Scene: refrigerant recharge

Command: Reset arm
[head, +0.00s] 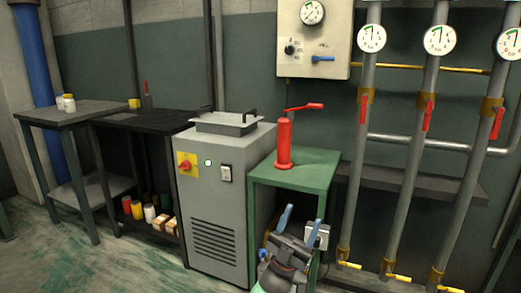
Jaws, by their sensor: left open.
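My left gripper (302,220) shows at the lower middle of the head view, in front of the green stand (310,162). Its two blue-tipped fingers point up and are spread apart, with nothing seen between them. The gripper hides part of the stand's lower section. My right gripper does not show. A red hand pump (284,143) with a lever stands upright on the stand's top, above and apart from my left gripper.
A grey cabinet (213,210) with a red knob stands left of the stand. A dark bench (140,123) and a grey table (60,114) are farther left. Vertical pipes (408,185) with gauges and red valve handles line the right wall. Open floor (90,265) lies at the lower left.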

